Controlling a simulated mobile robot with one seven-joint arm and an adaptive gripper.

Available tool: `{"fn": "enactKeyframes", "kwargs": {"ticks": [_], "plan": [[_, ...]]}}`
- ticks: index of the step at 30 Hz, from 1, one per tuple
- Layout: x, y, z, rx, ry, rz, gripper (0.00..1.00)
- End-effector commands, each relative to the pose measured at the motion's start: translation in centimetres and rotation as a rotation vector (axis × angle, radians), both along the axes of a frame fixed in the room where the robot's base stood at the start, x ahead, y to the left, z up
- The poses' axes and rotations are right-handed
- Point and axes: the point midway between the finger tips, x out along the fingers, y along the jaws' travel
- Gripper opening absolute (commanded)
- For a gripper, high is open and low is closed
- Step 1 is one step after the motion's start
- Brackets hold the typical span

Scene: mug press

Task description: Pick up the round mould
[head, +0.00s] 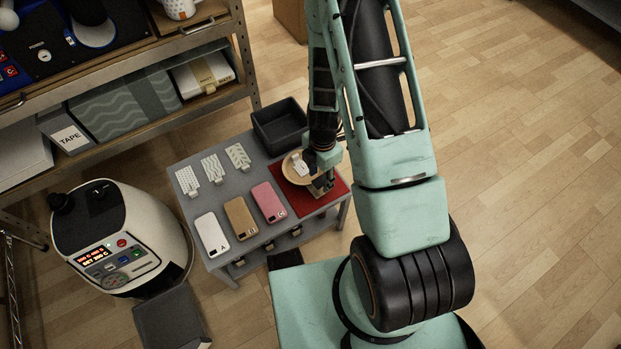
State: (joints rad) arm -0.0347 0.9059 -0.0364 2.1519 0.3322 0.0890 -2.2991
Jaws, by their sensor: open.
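A round tan, dish-like piece (289,175) lies on the red mat (333,196) at the right end of the low grey table; I take it for the round mould. A small white piece (299,163) shows inside it. My gripper (321,187) points down over the mat at the right side of the round piece. It is open, with no object seen held. My gripper and wrist hide part of the round piece and the mat, and I cannot tell whether the fingers touch it.
Three phone cases, white (212,234), tan (240,218) and pink (268,202), lie along the table's front. Several patterned white pieces (213,168) lie behind them. A dark bin (280,127) stands at the back. A white machine (122,240) and shelving (140,137) are left.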

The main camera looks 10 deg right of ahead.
Motion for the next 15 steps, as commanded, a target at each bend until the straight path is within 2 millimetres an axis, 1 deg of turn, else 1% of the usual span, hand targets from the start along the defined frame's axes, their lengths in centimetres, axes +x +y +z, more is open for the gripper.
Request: {"fn": "enactKeyframes", "kwargs": {"ticks": [1, 3, 6, 14, 15], "plan": [[0.0, -0.2, -1.4, -0.001, 0.002, -0.003, 0.41], [0.0, -0.2, -2.2, 0.0, 0.002, -0.001, 0.41], [0.1, -0.2, -3.0, 0.0, 0.001, -0.001, 0.41], [0.1, -0.2, -3.1, -0.001, 0.0, -0.001, 0.41], [0.1, -0.2, -3.1, -0.001, 0.0, 0.0, 0.37]]}}
